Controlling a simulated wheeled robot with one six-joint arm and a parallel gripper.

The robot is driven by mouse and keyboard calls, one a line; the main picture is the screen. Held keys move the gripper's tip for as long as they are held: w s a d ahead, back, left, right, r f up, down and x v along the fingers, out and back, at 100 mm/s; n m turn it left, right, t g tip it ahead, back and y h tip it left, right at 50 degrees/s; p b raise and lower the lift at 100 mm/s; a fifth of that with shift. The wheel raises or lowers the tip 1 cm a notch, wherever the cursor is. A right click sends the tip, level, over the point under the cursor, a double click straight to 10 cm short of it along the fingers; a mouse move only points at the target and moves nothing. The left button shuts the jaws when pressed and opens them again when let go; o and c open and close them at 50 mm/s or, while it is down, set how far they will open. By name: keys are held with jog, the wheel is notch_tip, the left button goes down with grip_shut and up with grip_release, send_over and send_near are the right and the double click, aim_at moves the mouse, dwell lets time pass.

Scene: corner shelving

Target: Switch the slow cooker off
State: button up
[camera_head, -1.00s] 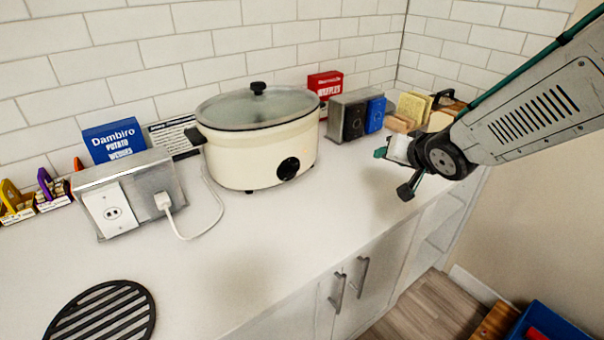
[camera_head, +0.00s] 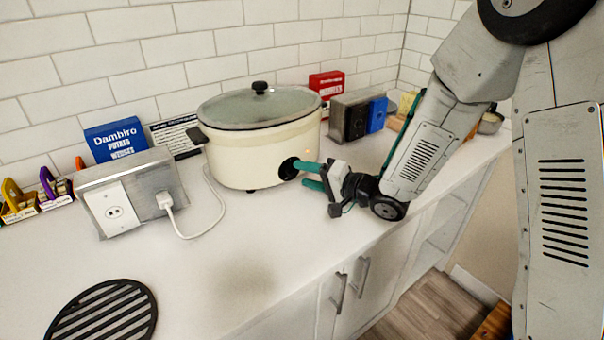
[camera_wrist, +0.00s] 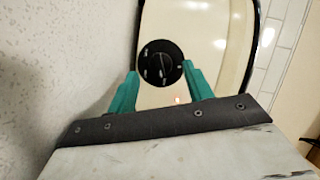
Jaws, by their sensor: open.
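The cream slow cooker (camera_head: 240,157) with a glass lid and black lid knob stands on the white counter against the tiled wall. Its black control dial (camera_head: 289,168) is on the front right side. My gripper (camera_head: 305,173) is open, with its green fingertips at the dial. In the wrist view, the dial (camera_wrist: 161,63) shows between the tips of my gripper (camera_wrist: 161,82), one finger on each side. I cannot tell whether the fingers touch the dial. A small light glows on the cooker body beside the dial.
A grey outlet box (camera_head: 128,192) with a white plug and cord stands left of the cooker. A blue Dambiro box (camera_head: 115,140) is behind it. Grey and blue items stand to the right. A black round grate (camera_head: 103,315) lies at front left. The middle counter is clear.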

aim_at(292, 170)
jog(key=shift+x, duration=1.05)
jog(key=c, duration=1)
jog(key=shift+n, duration=0.3)
jog(key=shift+s+r+n+h, duration=0.1)
jog(key=shift+r+n+h, duration=0.1)
jog(key=shift+n+h, duration=0.75)
jog(key=n, duration=0.1)
jog(key=n+h, duration=0.1)
jog(key=n, duration=0.1)
jog(key=shift+s+a+r, duration=0.1)
jog(key=shift+a, duration=0.1)
jog(key=n+t+h, duration=0.1)
jog(key=n, duration=0.1)
jog(key=n+h, duration=0.2)
jog(key=shift+s+a+n+t, duration=0.1)
jog(key=shift+a+n+t, duration=0.15)
jog(key=shift+t, duration=0.15)
